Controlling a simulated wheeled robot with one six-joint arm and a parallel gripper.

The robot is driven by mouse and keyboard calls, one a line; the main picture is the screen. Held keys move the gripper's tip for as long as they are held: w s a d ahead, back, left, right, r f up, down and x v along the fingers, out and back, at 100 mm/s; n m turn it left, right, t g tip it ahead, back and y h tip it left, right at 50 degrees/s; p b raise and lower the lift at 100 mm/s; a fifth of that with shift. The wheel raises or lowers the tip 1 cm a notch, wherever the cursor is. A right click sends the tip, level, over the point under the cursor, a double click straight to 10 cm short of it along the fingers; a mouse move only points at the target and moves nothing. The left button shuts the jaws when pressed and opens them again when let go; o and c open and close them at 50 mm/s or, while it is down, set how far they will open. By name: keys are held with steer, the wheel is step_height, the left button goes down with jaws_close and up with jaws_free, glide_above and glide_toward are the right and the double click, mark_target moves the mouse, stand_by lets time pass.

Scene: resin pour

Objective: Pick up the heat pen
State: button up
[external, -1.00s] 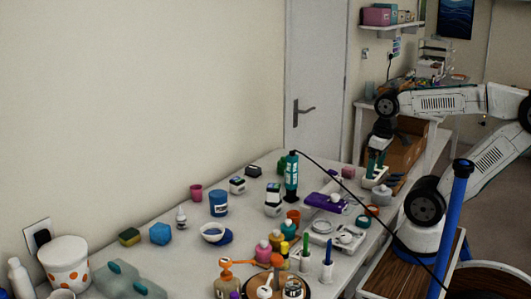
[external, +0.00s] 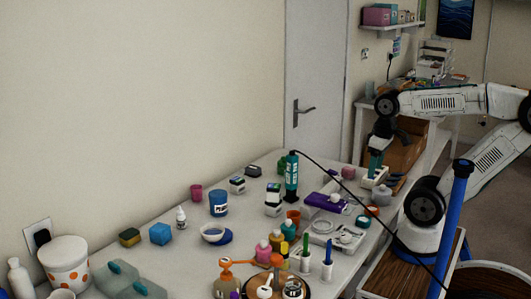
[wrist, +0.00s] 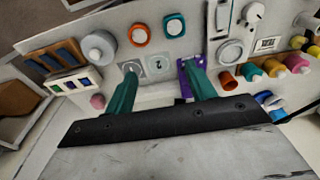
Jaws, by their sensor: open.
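The heat pen appears to be the teal upright tool (external: 291,178) with dark ends and a black cord running from its top. It stands near the middle of the white table in the external view. I cannot make it out in the wrist view. My gripper (external: 374,178) points down over the right side of the table, well to the right of the pen and apart from it. In the wrist view my gripper (wrist: 160,68) has its two teal fingers spread, with nothing held between them.
A purple item (external: 326,201) lies between the pen and my gripper. Small white boxes (external: 273,204) stand left of the pen, and several bottles and jars crowd the front. The black cord (external: 345,190) slants across the table toward the blue post (external: 456,205).

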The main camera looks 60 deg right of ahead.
steer(key=n+t+y, duration=0.2)
steer(key=n+y, duration=1.1)
steer(key=n, duration=0.1)
glide_toward(289, 167)
steer(key=w+a, duration=0.1)
steer(key=a, duration=0.1)
steer(key=shift+n, duration=0.6)
steer(key=x, duration=0.8)
steer(key=shift+s+f, duration=0.3)
steer(key=shift+f, duration=0.15)
steer(key=shift+d, duration=0.1)
jaws_close()
